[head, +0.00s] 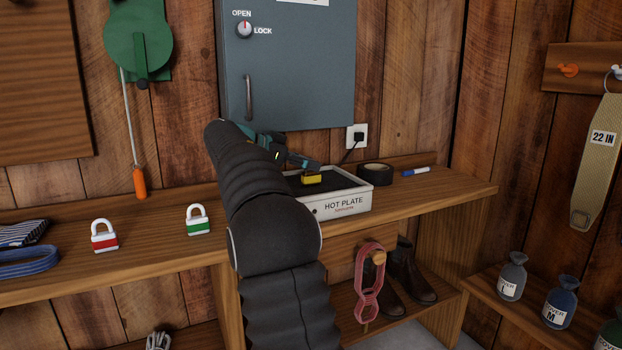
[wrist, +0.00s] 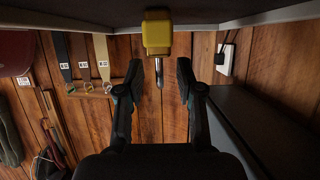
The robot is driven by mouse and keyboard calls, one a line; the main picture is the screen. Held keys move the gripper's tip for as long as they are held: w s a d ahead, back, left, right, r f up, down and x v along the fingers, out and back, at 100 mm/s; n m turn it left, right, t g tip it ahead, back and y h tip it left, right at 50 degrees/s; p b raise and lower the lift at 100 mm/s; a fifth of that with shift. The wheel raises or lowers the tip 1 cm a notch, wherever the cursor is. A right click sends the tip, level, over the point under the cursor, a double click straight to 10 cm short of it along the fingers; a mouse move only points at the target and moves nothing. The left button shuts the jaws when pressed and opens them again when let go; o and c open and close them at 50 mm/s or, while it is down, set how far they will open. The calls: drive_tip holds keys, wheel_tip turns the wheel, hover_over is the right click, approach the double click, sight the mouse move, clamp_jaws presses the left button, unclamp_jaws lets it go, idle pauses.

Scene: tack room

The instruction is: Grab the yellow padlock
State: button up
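The yellow padlock (head: 311,179) stands on the dark top of the white hot plate (head: 343,204) on the wooden bench. In the wrist view, the yellow padlock (wrist: 156,33) has its body at the top of the picture, against the dark plate, with its metal shackle pointing toward my gripper. My gripper (wrist: 159,72) is open, with one finger on each side of the shackle and a visible gap at both. In the head view, my gripper (head: 305,163) is just above the padlock, partly hidden by my arm.
A red-and-white padlock (head: 104,236) and a green-and-white padlock (head: 199,221) stand on the bench at left. A black tape roll (head: 375,174) and a marker (head: 416,172) lie right of the hot plate. A grey cabinet (head: 300,70) hangs behind; a cord runs from the outlet (head: 357,136).

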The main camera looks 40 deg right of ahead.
clamp_jaws()
drive_tip(key=shift+r, duration=0.15)
